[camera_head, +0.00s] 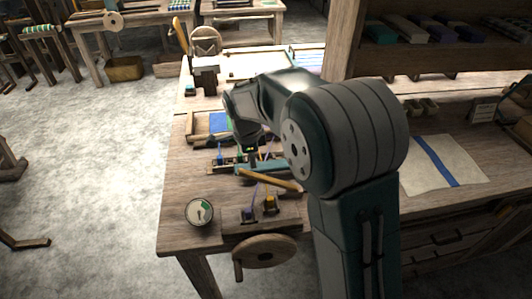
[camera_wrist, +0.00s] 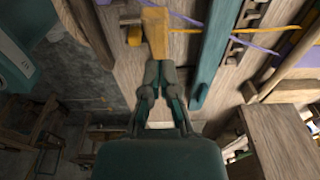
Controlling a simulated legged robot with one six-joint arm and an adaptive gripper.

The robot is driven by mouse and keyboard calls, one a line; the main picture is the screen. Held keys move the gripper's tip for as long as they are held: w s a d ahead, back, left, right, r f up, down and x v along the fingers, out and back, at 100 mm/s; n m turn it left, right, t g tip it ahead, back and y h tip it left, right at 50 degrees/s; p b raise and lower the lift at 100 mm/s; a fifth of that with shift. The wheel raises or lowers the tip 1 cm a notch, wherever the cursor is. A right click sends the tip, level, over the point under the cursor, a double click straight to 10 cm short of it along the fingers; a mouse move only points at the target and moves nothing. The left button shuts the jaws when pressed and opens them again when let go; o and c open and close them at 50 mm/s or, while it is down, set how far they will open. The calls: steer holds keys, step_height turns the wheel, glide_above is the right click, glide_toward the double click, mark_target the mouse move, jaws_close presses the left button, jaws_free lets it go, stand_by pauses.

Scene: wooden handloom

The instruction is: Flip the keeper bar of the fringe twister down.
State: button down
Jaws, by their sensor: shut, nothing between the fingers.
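The fringe twister lies on the wooden bench, with a teal bar (camera_head: 258,168) and a tan wooden bar (camera_head: 270,181) that slants across purple yarn. The tan bar looks like the keeper bar and appears raised at an angle. My gripper (camera_head: 252,153) is above the twister, partly hidden by my own arm. In the wrist view my gripper (camera_wrist: 163,66) is shut and empty, its fingertips just short of or against a tan wooden piece (camera_wrist: 155,30), probably the same bar. I cannot tell whether they touch. The teal bar (camera_wrist: 216,48) runs beside the fingers on the right.
A wooden handwheel (camera_head: 265,251) hangs at the front edge. A cloth with a blue stripe (camera_head: 437,162) lies at right. A loom post (camera_head: 349,45) stands behind.

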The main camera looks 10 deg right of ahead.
steer(key=a+f+h, duration=0.2)
steer(key=f, duration=0.1)
steer(key=a+f+h, duration=0.2)
steer(key=f, duration=0.1)
steer(key=a+f+h, duration=0.2)
steer(key=f, duration=0.1)
steer(key=shift+f+h, duration=0.15)
steer(key=shift+h, duration=0.15)
steer(key=shift+a+f, duration=0.1)
steer(key=shift+f, duration=1)
steer(key=shift+s+f, duration=0.1)
steer(key=shift+f, duration=0.1)
steer(key=shift+s+f, duration=0.1)
steer(key=shift+f, duration=0.05)
